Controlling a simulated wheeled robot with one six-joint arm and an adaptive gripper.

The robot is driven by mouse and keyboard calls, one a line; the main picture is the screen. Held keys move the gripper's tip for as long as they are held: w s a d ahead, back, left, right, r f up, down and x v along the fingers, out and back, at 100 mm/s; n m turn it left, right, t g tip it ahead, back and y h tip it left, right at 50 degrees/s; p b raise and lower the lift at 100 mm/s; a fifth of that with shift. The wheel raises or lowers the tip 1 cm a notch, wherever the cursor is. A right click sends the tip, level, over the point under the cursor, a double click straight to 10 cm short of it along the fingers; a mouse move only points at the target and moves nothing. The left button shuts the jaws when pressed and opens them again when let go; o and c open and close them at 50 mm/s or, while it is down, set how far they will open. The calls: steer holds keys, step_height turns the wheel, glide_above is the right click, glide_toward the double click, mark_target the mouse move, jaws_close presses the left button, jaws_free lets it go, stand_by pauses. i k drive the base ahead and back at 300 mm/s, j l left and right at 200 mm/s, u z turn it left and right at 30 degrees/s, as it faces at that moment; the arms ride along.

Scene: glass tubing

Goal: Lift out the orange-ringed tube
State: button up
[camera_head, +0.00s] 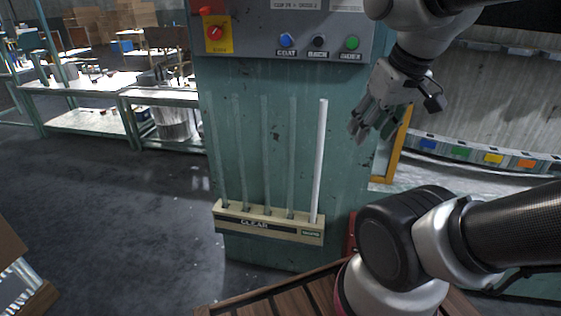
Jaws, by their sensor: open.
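A rack marked CLEAR (285,232) is fixed low on the front of a green cabinet. Several thin, see-through tubes (266,150) stand upright in it, faint against the green panel. At its right end stands a whitish, more opaque tube (319,160), leaning slightly to the right at the top. I cannot make out an orange ring on any tube. My gripper (370,130) is open and empty, to the right of the whitish tube's upper end and apart from it, with its fingers pointing down and left.
A control panel with a red knob (215,33) and several buttons (287,40) is above the tubes. A yellow frame (397,150) stands right of the cabinet. A slatted wooden surface (270,297) lies below the rack. Open floor (110,220) is at left.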

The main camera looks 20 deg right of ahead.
mark_target(292, 100)
steer(key=j+z, duration=0.15)
steer(key=z, duration=0.25)
steer(key=j+z, duration=0.15)
steer(key=z, duration=0.2)
steer(key=j+z, duration=0.15)
steer(key=z, duration=0.25)
steer(key=j+z, duration=0.2)
steer(key=z, duration=0.2)
steer(key=i+l, duration=0.1)
